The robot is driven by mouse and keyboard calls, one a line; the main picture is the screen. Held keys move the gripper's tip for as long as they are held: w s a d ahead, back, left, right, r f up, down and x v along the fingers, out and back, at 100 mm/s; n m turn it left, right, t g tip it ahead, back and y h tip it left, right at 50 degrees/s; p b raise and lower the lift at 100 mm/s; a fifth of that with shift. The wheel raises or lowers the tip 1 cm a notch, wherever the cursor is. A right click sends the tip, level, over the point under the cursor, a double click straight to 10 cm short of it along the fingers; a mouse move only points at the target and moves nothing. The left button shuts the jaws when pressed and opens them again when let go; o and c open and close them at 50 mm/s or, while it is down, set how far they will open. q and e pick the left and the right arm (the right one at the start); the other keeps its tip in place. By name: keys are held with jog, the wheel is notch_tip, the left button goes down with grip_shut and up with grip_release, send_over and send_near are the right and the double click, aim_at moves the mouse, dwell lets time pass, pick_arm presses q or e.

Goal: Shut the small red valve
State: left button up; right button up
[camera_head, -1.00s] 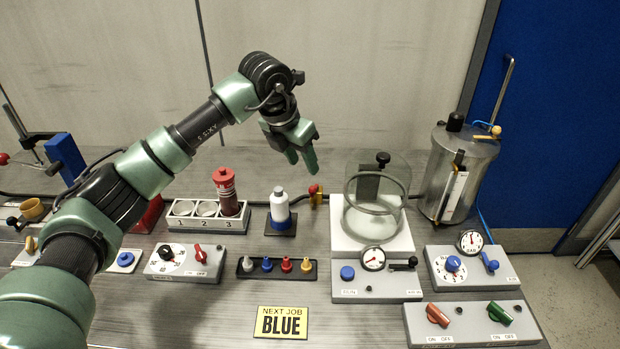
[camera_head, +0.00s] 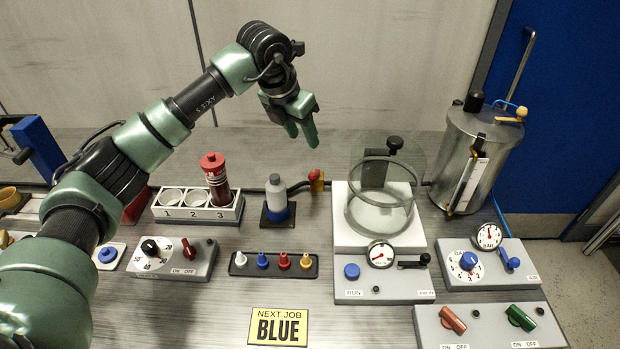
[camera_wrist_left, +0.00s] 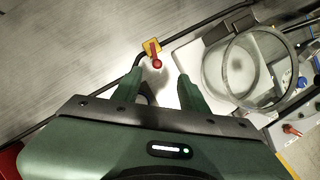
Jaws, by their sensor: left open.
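The small red valve (camera_head: 315,175) has a red handle on a yellow body. It sits on a dark pipe behind the grey bottle and left of the glass chamber. In the left wrist view, the valve (camera_wrist_left: 156,52) lies just beyond the fingertips, roughly between them, with its red knob end toward me. My left gripper (camera_head: 301,133) is open and empty, its fingers pointing down above and behind the valve in the head view. Its two green fingers (camera_wrist_left: 158,82) also show apart in the left wrist view. My right gripper is not in view.
The glass chamber (camera_head: 382,212) on its white base stands right of the valve. The grey bottle (camera_head: 277,195) and the numbered rack (camera_head: 198,207) with a red-capped vial are to its left. A metal tank (camera_head: 475,150) stands farther right. Bench behind the pipe is clear.

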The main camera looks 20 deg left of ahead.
pick_arm(q)
jog(key=b, duration=0.5)
send_near(312, 175)
jog(key=p+x, duration=0.1)
jog(key=x, duration=0.7)
jog(key=shift+w+f, duration=0.1)
jog(key=shift+f, duration=0.2)
grip_shut()
